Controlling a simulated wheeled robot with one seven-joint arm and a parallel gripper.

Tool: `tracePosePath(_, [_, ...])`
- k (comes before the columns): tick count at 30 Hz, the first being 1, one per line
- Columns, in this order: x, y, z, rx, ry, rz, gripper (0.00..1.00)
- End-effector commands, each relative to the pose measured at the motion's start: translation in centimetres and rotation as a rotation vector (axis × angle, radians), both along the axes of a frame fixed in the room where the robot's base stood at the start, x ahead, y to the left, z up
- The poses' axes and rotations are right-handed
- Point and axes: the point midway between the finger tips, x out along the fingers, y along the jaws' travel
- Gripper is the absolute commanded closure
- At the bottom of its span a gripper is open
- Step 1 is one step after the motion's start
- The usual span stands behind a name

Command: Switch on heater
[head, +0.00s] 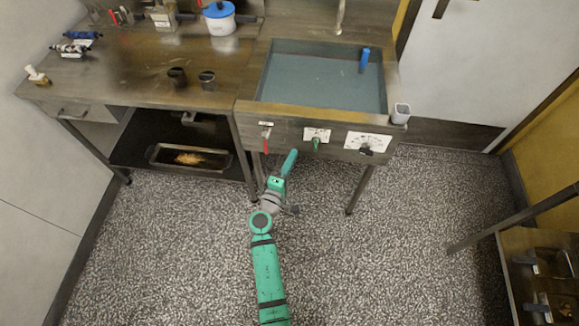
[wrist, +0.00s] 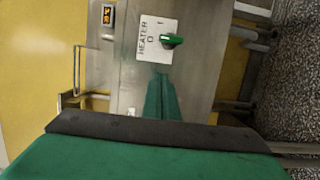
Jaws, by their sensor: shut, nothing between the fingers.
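The heater switch is a green knob (wrist: 172,41) on a white plate (wrist: 155,48) marked HEATER, 0 and 1, in the wrist view. Its handle lies crosswise in that picture; I cannot tell for sure which mark it is set to. In the head view the same green knob (head: 316,144) sits on the front panel below the basin, between a red handle and a dial plate. My gripper (head: 292,154) is shut and empty, left of and a little below the knob there. In the wrist view my gripper (wrist: 160,78) points at the panel beneath the plate, apart from the knob.
The red handle (head: 266,142) and the dial plate (head: 368,142) flank the knob. The basin (head: 325,80) holds a blue object (head: 364,60). A white cup (head: 401,113) is at its right corner. A tray (head: 190,158) lies on the shelf to the left. The speckled floor is clear.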

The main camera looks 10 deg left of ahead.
Motion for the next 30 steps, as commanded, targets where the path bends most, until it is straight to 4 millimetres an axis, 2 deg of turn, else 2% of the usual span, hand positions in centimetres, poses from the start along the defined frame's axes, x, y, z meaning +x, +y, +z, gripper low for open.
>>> tracePosePath(1, [1.1, -0.3, 0.1, 0.0, -0.002, -0.001, 1.0])
tracePosePath(6, [4.0, -1.1, 0.1, 0.001, -0.001, -0.002, 1.0])
tracePosePath(12, [3.5, -3.9, 0.0, 0.0, 0.001, -0.002, 1.0])
tracePosePath(15, [3.5, -4.5, 0.0, 0.0, 0.001, 0.0, 1.0])
tracePosePath(26, [3.5, -4.9, 0.0, 0.0, 0.0, 0.001, 1.0])
tracePosePath(27, [3.5, -5.5, 0.0, 0.001, 0.001, 0.0, 1.0])
tracePosePath(30, [3.5, -5.0, 0.0, 0.003, 0.0, 0.002, 1.0])
